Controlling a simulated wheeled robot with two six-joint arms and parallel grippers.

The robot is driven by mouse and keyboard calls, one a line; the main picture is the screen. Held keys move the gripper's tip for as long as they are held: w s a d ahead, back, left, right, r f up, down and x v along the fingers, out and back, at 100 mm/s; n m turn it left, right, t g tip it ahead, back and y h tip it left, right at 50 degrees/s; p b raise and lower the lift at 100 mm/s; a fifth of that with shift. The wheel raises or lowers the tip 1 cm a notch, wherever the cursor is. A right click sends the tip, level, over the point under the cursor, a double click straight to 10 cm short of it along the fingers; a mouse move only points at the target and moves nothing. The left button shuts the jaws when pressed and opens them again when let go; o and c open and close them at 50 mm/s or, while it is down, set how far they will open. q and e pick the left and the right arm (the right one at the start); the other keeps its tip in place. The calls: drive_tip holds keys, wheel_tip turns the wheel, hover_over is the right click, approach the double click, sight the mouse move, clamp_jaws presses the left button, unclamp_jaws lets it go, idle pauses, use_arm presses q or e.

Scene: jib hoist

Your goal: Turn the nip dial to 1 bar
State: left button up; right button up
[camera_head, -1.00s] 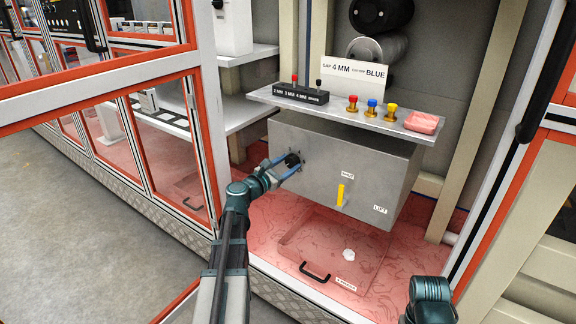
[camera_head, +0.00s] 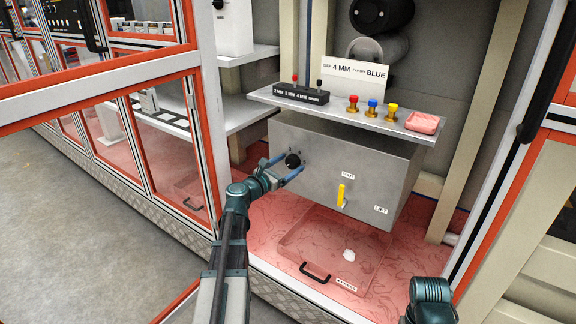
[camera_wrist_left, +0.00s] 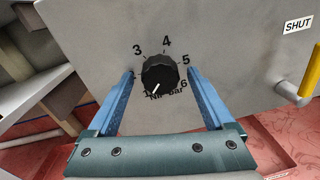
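The black nip dial (camera_head: 292,160) sits on the front of the grey metal box (camera_head: 335,165). In the left wrist view the dial (camera_wrist_left: 160,72) has numbers 1 to 6 around it. Its white pointer mark is at the lower left, toward the 1. My left gripper (camera_head: 283,168) is open, with one blue finger on each side of the dial. In the left wrist view there is a gap between the dial and each finger. A part of my right arm shows at the bottom right in the head view; its gripper is out of view.
A yellow lever (camera_head: 342,196) under a SHUT label stands right of the dial. Above is a shelf (camera_head: 345,115) with red, blue and yellow knobs (camera_head: 372,108) and a small switch block (camera_head: 300,94). A red-framed door (camera_head: 200,150) stands open at left.

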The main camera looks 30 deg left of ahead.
use_arm(q)
drive_tip(key=s+a, duration=0.1)
drive_tip(key=s, duration=1.2)
drive_tip(key=shift+s+a, duration=0.35)
drive_tip(key=shift+a, duration=0.05)
drive_tip(key=shift+r, duration=0.1)
drive_tip(key=d+f+m+g+h, duration=0.2)
drive_tip(key=d+f+m+g, duration=0.15)
drive_tip(key=d+m, duration=0.4)
drive_tip(key=d+f+m+g+h, duration=0.25)
drive_tip(key=d+f+m, duration=0.2)
drive_tip(key=d, duration=0.55)
drive_tip(key=d+f+m+g+h, duration=0.1)
drive_tip(key=d+f+m+g, duration=0.35)
drive_tip(key=d, duration=0.45)
drive_tip(key=s+d+f+m+g+y, duration=0.8)
drive_tip(key=s+d+m, duration=0.55)
drive_tip(key=m, duration=0.65)
wheel_tip(320, 180, up, 34)
drive_tip(key=y+p, duration=0.1)
drive_tip(key=p, duration=3.4)
drive_tip(key=shift+s+a+r+t+p, duration=0.15)
drive_tip(key=shift+a+r+t+p, duration=0.05)
drive_tip(key=shift+a+t+p, duration=0.2)
